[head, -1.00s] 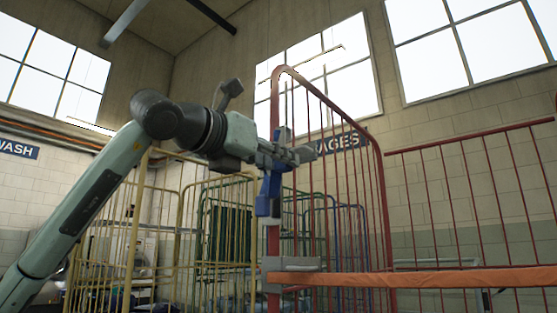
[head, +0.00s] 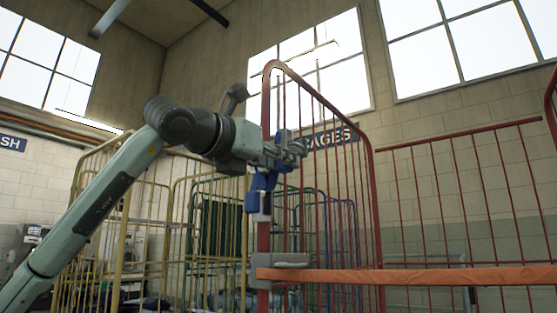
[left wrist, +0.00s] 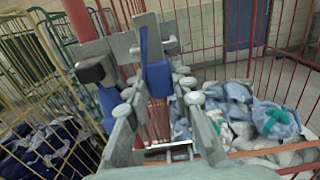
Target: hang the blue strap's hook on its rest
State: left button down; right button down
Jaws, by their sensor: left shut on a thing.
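My left gripper (head: 292,152) is at the near red post of the cage, below its curved top. It is shut on a blue piece with grey parts, which I take for the blue strap's hook (head: 262,186); its blue part hangs down by the post. In the left wrist view blue pieces (left wrist: 158,78) show beyond and between the fingers (left wrist: 155,105), with grey metal parts around them. The rest cannot be told apart clearly from these grey parts. Whether the hook touches it is unclear. My right gripper is not in view.
The red cage (head: 375,200) stands ahead, with an orange bar (head: 400,277) and a grey bracket (head: 283,260) low on its post. Yellow cages (head: 120,230) stand left. Pale blue and white laundry (left wrist: 270,118) lies in the red cage; dark bags (left wrist: 45,150) lie left.

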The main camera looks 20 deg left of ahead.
pick_arm(q)
jog(key=shift+f, duration=0.1)
jog(key=shift+f+b, duration=0.95)
jog(key=shift+b, duration=0.1)
jog(key=c, duration=0.8)
grip_release()
jog(key=shift+c, duration=0.2)
jog(key=shift+s, duration=0.1)
jog(key=b+v, duration=0.2)
jog(key=v, duration=0.4)
jog(key=shift+s, duration=0.4)
jog(key=shift+a, duration=0.15)
